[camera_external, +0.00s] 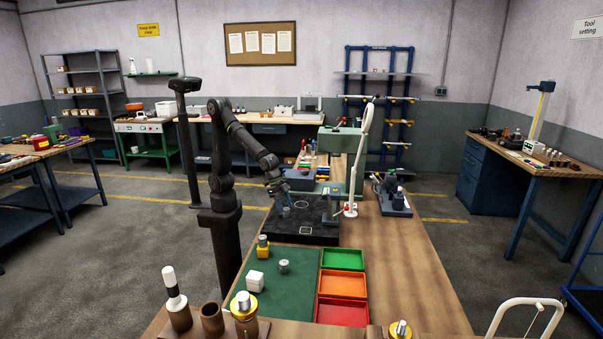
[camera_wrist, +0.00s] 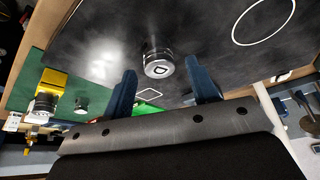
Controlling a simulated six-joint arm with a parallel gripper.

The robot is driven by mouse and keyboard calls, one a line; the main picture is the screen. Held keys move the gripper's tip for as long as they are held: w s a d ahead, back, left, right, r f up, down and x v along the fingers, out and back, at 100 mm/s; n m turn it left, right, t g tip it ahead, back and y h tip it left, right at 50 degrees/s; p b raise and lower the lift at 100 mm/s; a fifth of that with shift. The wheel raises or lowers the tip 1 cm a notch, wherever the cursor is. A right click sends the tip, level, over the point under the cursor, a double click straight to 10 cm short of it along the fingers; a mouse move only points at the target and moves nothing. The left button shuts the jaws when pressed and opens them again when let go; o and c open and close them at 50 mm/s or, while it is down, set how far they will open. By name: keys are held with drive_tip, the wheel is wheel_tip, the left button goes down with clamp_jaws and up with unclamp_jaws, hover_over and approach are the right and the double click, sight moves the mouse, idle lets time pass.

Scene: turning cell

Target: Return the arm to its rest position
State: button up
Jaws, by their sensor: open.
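My arm stands on the left side of the bench, and my gripper (camera_external: 285,210) hangs over the black plate (camera_external: 325,237), fingers downward. In the wrist view my gripper (camera_wrist: 162,76) shows two blue fingers spread apart with nothing clamped between them. A short metal cylinder (camera_wrist: 157,62) stands on the black plate (camera_wrist: 110,35), and appears beyond and between the fingertips. Whether the fingers clear it in height I cannot tell. This cylinder is not clearly seen in the external view.
A green mat (camera_external: 298,302) holds a yellow-based part (camera_external: 263,247), a white block (camera_external: 256,279) and a small metal cylinder (camera_external: 284,266). Green (camera_external: 343,259), orange (camera_external: 343,285) and red (camera_external: 342,312) trays lie beside it. A green machine (camera_external: 341,142) stands behind the plate.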

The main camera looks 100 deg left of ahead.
drive_tip(key=v, duration=0.9)
drive_tip(key=x, duration=1.1)
drive_tip(key=shift+f, duration=0.35)
drive_tip(key=r, duration=0.5)
drive_tip(key=shift+s+d+r, duration=0.1)
drive_tip(key=shift+s+d, duration=0.25)
drive_tip(key=s+d+r, duration=0.5)
drive_tip(key=s+r, duration=0.1)
drive_tip(key=s, duration=0.3)
drive_tip(key=w+d+f+m, duration=0.1)
drive_tip(key=w+d+f, duration=0.2)
drive_tip(key=d, duration=0.6)
drive_tip(key=w+d+f+m+h, duration=0.1)
drive_tip(key=w+d+f+m, duration=0.1)
drive_tip(key=w+d, duration=0.5)
drive_tip(key=d+f, duration=0.1)
drive_tip(key=d, duration=0.1)
drive_tip(key=shift+w+d+m+g, duration=0.3)
drive_tip(key=shift+w+g, duration=0.1)
